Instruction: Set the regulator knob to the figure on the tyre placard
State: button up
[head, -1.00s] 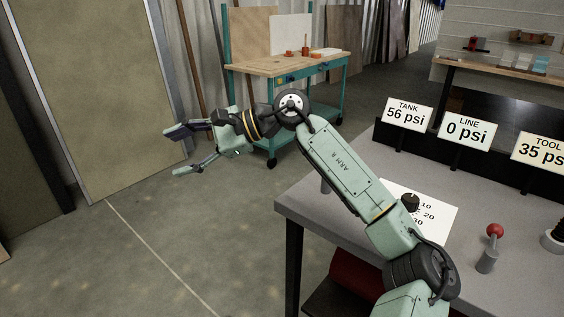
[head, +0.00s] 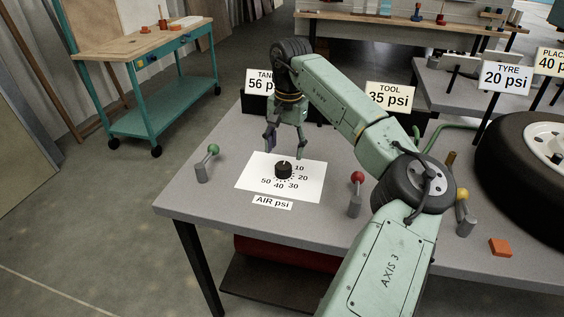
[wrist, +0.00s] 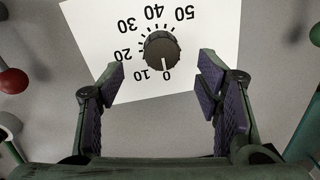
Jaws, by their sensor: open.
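The regulator knob (head: 283,171) is dark and round, on a white dial sheet (head: 250,179) marked "AIR psi". In the wrist view the knob (wrist: 160,48) has its white pointer line at 0, and the figures run to 50. My gripper (head: 286,148) is open and points down just above the knob. In the wrist view its fingers (wrist: 160,72) stand either side of the knob, with gaps. A sign (head: 505,79) reads "TYRE 20 psi". Another sign (head: 552,62), cut by the frame edge, starts "PLAC" and shows 40.
Levers with green (head: 213,149), red (head: 357,177) and yellow (head: 462,194) tops stand on the grey bench. A tyre (head: 520,190) is at the right, an orange block (head: 500,247) in front. Signs read "TOOL 35 psi" (head: 390,97) and, partly hidden, TANK 56 (head: 261,81).

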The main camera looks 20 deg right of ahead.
aim_at(284, 166)
notch_tip(284, 166, down, 7)
jog(key=shift+w+a+r+p, duration=0.1)
jog(key=shift+a+r+p, duration=0.1)
jog(key=shift+p, duration=0.45)
jog(key=c, duration=1.2)
